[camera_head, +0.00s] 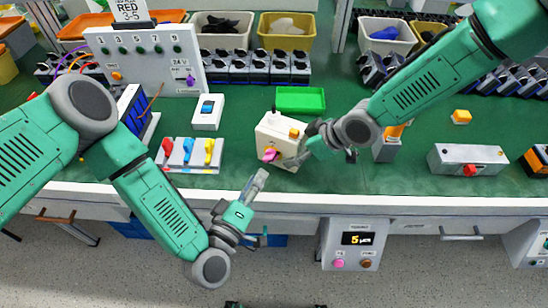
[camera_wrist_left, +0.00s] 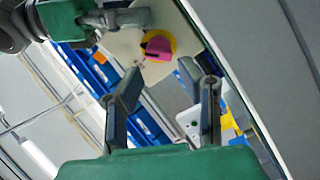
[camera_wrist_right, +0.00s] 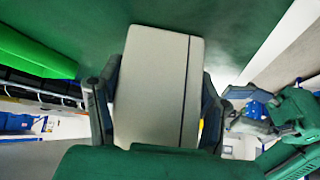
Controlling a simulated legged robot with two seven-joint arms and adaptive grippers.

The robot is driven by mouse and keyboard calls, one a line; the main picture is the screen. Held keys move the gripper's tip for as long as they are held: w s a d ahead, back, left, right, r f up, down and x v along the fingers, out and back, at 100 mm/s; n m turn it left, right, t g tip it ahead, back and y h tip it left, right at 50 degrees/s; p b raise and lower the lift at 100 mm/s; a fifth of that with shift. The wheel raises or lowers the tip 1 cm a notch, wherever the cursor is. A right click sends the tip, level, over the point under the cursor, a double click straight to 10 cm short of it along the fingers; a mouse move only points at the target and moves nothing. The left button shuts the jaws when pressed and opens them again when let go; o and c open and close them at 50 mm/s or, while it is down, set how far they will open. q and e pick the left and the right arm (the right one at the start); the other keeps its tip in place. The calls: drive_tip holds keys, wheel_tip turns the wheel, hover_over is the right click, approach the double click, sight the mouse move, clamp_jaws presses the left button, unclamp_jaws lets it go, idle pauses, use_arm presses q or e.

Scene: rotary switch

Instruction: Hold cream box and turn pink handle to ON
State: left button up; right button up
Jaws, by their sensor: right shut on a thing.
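The cream box (camera_head: 284,127) stands near the front edge of the green bench, its front face toward me. The pink handle (camera_head: 270,155) is on that face; in the left wrist view the handle (camera_wrist_left: 158,48) sits on a yellow disc. My right gripper (camera_head: 308,146) is shut on the box from the right; in the right wrist view the box (camera_wrist_right: 153,85) fills the space between its fingers. My left gripper (camera_head: 262,208) is open and empty, in front of the bench edge, below the handle and apart from it. The left wrist view shows its spread fingers (camera_wrist_left: 168,88).
A block with red, yellow and blue levers (camera_head: 190,155) and a white switch box (camera_head: 208,112) stand left of the cream box. A green tray (camera_head: 300,99) lies behind it. A grey box with a red button (camera_head: 468,160) is at right. Bench front (camera_head: 350,190) is clear.

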sight(268, 162)
use_arm(q)
drive_tip(key=shift+s+a, duration=0.2)
drive_tip(key=shift+s, duration=0.3)
drive_tip(key=shift+c, duration=0.2)
drive_tip(key=m, duration=0.4)
drive_tip(key=shift+s+a+f, duration=0.1)
drive_tip(key=shift+s+a, duration=0.05)
drive_tip(key=shift+s, duration=0.25)
drive_tip(key=shift+w+d+m, duration=0.4)
drive_tip(key=shift+w+m, duration=0.5)
drive_tip(key=shift+m, duration=2.2)
drive_tip(key=shift+w+d+m, duration=0.35)
drive_tip(key=shift+w+m, duration=0.6)
drive_tip(key=shift+m, duration=2.15)
drive_tip(key=shift+w+d+m, duration=0.4)
drive_tip(key=shift+w+m, duration=0.5)
drive_tip(key=shift+m, duration=2.2)
